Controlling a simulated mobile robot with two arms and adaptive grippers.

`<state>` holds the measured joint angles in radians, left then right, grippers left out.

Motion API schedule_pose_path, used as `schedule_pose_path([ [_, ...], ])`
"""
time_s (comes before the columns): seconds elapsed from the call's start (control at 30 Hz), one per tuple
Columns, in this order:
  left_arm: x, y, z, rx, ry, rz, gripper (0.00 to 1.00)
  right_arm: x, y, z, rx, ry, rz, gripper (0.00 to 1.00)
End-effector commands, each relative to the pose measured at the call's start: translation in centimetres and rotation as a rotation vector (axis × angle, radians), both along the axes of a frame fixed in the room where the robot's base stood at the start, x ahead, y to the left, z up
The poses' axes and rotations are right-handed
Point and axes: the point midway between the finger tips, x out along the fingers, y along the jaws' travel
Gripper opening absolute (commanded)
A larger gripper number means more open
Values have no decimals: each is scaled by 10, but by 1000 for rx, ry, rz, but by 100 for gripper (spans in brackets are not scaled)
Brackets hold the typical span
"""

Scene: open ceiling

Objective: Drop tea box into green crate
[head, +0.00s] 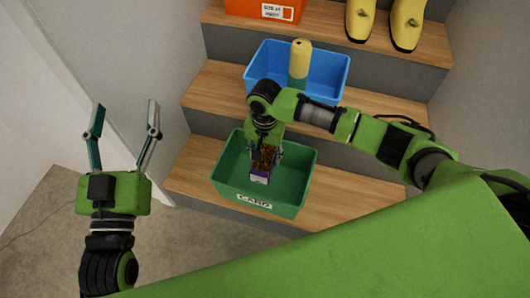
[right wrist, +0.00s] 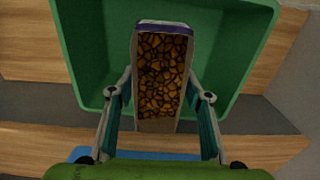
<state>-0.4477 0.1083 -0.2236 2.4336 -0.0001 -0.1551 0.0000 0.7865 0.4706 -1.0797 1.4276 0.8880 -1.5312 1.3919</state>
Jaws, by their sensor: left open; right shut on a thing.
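The tea box (head: 263,163) has a brown mottled face and a purple and white end. My right gripper (head: 266,152) is shut on it, over the green crate (head: 230,187) on the lowest visible step. In the right wrist view the tea box (right wrist: 160,75) sits between the two fingers of the right gripper (right wrist: 160,100), with the green crate (right wrist: 90,60) behind it. How deep the box is in the crate is hard to tell. My left gripper (head: 122,135) is open and empty, off to the left of the steps.
A blue crate (head: 335,75) on the step above holds a yellow-topped cylinder (head: 300,58). An orange box (head: 265,10) and yellow shoes (head: 405,22) stand on the top step. White walls (head: 95,50) flank the wooden steps (head: 345,195).

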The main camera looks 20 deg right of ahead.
Motion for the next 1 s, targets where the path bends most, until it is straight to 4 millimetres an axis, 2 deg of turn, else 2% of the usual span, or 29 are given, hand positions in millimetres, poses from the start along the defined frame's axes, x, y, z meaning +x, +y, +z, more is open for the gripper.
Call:
schedule_pose_path([
  [0.43, 0, 0, -1, 2, 7, 1, 63, 0, 0, -6, 0, 0, 1, 21],
  [0.47, 0, 0, -1, 2, 7, 1, 63, 0, 0, -6, 0, 0, 1, 53],
  [0.5, 0, 1, -2, 2, 7, 1, 63, 0, 0, -6, 0, 0, 1, 63],
  [0.87, 0, 0, -1, 1, 5, 0, 63, 0, 0, -5, 0, 0, 1, 65],
  [1.0, 0, 0, -1, 1, 5, 0, 63, 0, 1, 8, 1, -1, 2, 65],
])
